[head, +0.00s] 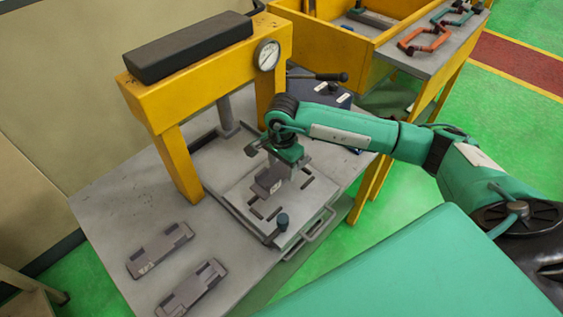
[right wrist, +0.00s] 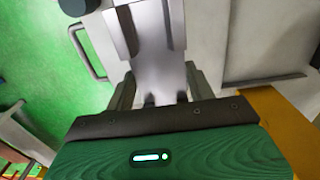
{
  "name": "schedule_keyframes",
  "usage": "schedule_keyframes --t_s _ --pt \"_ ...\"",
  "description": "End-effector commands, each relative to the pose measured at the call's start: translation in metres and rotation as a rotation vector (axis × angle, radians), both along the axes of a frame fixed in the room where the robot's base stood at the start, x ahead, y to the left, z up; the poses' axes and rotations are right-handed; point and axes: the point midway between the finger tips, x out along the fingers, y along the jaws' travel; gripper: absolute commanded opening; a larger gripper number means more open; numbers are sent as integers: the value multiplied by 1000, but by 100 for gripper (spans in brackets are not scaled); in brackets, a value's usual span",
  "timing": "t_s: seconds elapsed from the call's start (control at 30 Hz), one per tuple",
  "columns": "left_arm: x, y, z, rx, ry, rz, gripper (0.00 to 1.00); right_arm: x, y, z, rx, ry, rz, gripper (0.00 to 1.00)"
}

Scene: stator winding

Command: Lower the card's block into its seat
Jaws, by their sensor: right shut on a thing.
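My right gripper (head: 284,165) points down over the light grey slotted plate (head: 292,208) on the press table. It is shut on a grey block (head: 268,183) with a small pale mark. The block is over or on the plate's middle; I cannot tell whether it touches. In the right wrist view, the two fingers (right wrist: 160,88) flank a pale grey piece (right wrist: 165,65), with the plate beyond. The seat under the block is hidden. Two more grey blocks lie on the table, one farther back (head: 160,250) and one nearer (head: 192,288). No card can be made out. My left gripper is out of view.
A yellow press frame (head: 180,170) with a black top bar and a gauge (head: 267,54) stands behind the plate. A yellow bench (head: 350,50) with orange clamps (head: 424,40) stands behind.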

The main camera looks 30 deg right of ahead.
Motion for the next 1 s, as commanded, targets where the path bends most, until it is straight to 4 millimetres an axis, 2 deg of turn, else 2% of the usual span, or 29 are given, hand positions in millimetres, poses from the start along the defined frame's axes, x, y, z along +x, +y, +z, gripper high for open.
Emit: schedule_keyframes --t_s 0.3,0.37,0.73,1.0 --pt "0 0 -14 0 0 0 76 0 0 -32 0 -1 0 13" --pt "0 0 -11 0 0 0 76 1 0 -28 1 -3 0 13" --pt "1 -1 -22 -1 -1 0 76 1 0 -33 0 -4 0 13" --pt "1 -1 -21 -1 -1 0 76 1 1 -32 0 -3 0 13"
